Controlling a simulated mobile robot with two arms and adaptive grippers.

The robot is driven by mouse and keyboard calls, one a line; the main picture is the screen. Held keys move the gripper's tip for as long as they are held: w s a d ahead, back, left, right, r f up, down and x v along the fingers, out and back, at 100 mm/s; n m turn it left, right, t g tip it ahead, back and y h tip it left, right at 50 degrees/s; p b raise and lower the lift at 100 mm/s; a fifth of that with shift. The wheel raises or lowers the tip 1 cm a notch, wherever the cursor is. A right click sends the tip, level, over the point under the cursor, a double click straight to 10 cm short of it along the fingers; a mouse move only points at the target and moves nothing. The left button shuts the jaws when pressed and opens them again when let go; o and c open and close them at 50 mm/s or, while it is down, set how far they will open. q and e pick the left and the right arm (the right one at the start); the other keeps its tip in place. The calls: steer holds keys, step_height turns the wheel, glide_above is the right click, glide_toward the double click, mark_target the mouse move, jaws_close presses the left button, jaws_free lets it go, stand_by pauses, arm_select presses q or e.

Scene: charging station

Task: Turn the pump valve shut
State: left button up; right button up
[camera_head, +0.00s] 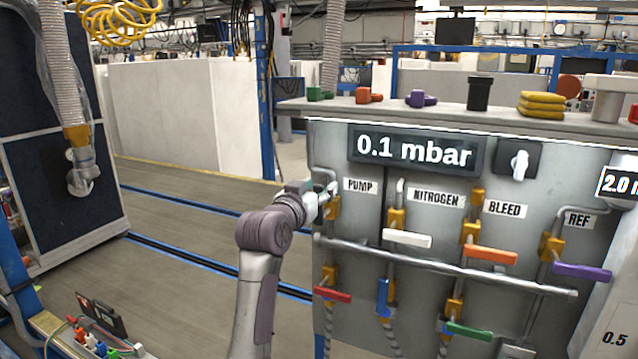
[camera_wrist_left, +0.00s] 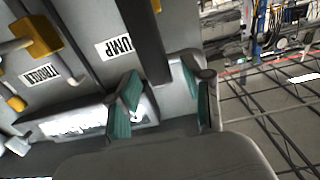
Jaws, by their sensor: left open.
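The grey panel (camera_head: 345,270) has a PUMP label (camera_head: 360,185) at its upper left. The yellow pump valve body (camera_head: 332,209) shows just below my left gripper (camera_head: 322,192). The gripper hides the valve's handle in the head view. In the left wrist view, a dark bar (camera_wrist_left: 146,42), apparently the pump handle, runs beside the PUMP label. Its end lies between the two teal-padded fingers of my left gripper (camera_wrist_left: 165,103). The fingers are apart; contact with the bar cannot be told. My right gripper is not in view.
A white handle (camera_head: 407,239) sits at NITROGEN, an orange one (camera_head: 490,255) at BLEED and a purple one (camera_head: 581,272) at REF. A horizontal rail (camera_head: 440,265) crosses the panel below. The display (camera_head: 415,150) reads 0.1 mbar. Open floor (camera_head: 190,260) lies left of the panel.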

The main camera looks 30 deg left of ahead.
arm_select(q)
steer(key=shift+w, duration=0.35)
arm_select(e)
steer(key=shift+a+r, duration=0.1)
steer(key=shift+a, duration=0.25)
arm_select(q)
jaws_close()
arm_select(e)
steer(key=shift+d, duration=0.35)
